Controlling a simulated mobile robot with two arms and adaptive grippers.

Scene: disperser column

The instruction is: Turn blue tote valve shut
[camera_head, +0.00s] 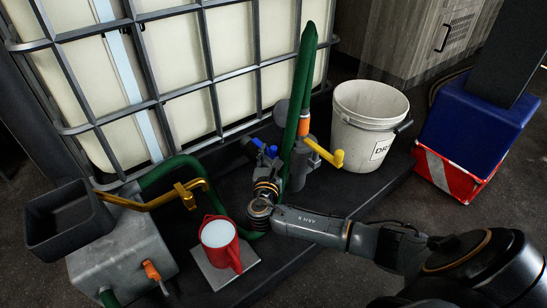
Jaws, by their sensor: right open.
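The blue valve handle (262,146) sits low at the front of the caged tote (185,75), near the foot of the green hose. My right arm reaches in from the right, and my right gripper (268,164) is at the valve, just below and in front of the blue handle. The gripper is open. Its fingertips are small and partly merged with the dark valve body, so I cannot tell whether they touch the handle. My left gripper is not in view.
A green hose (300,90) and a yellow lever (327,152) stand right of the valve. A white bucket (368,112) is further right.

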